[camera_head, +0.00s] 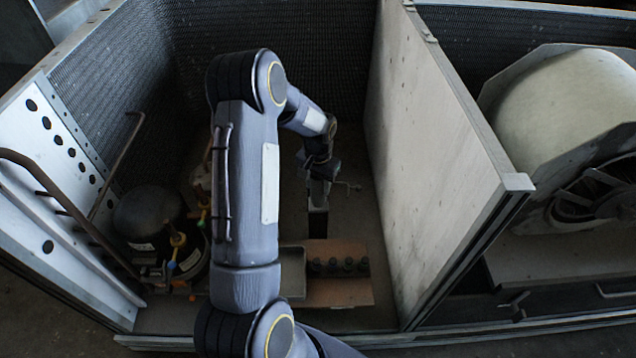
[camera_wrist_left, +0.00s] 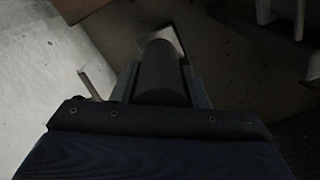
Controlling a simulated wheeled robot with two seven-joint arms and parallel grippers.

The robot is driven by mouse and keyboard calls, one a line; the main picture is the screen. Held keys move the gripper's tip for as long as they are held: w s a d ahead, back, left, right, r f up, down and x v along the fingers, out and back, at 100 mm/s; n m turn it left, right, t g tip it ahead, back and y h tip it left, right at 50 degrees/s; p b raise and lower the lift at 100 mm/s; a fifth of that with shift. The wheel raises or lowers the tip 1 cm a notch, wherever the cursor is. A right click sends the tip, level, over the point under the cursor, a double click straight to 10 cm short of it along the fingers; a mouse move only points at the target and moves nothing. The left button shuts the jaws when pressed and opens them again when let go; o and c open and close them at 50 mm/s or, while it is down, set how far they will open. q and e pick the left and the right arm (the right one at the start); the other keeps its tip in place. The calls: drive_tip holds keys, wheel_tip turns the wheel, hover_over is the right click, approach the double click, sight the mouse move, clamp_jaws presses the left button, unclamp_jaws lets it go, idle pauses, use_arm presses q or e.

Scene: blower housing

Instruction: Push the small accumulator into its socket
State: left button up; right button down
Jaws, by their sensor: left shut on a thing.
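My left gripper (camera_head: 320,178) is low inside the left bay of the housing, seen past my own arm. In the left wrist view its fingers (camera_wrist_left: 163,82) are shut on a dark, rounded cylinder, which I take to be the small accumulator (camera_wrist_left: 162,70). In the head view a light grey piece (camera_head: 318,196) shows just below the gripper, above a dark upright block (camera_head: 323,228) that may be the socket. A pale square-edged piece (camera_wrist_left: 172,35) lies beyond the cylinder's end in the wrist view. Whether the cylinder touches it is hidden. My right gripper is not in view.
A brown board (camera_head: 348,290) with several dark knobs lies in front, beside a grey tray (camera_head: 292,270). A dark compressor (camera_head: 150,215) with pipes stands left. A pale partition wall (camera_head: 430,160) stands close on the right, with the blower (camera_head: 570,110) beyond it.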

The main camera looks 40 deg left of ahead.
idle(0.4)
use_arm(q)
drive_tip(key=o, duration=1.7)
drive_tip(key=shift+a, duration=0.1)
drive_tip(key=shift+o, duration=0.2)
drive_tip(key=shift+r, duration=0.1)
drive_tip(key=shift+a+r+p, duration=0.15)
drive_tip(key=shift+r+p, duration=0.4)
drive_tip(key=shift+r, duration=0.1)
drive_tip(key=shift+d+r+p, duration=0.15)
drive_tip(key=shift+r+p, duration=0.85)
drive_tip(key=shift+r, duration=0.4)
drive_tip(key=shift+d+r+p, duration=0.1)
drive_tip(key=shift+r+p, duration=0.9)
drive_tip(key=shift+r, duration=0.4)
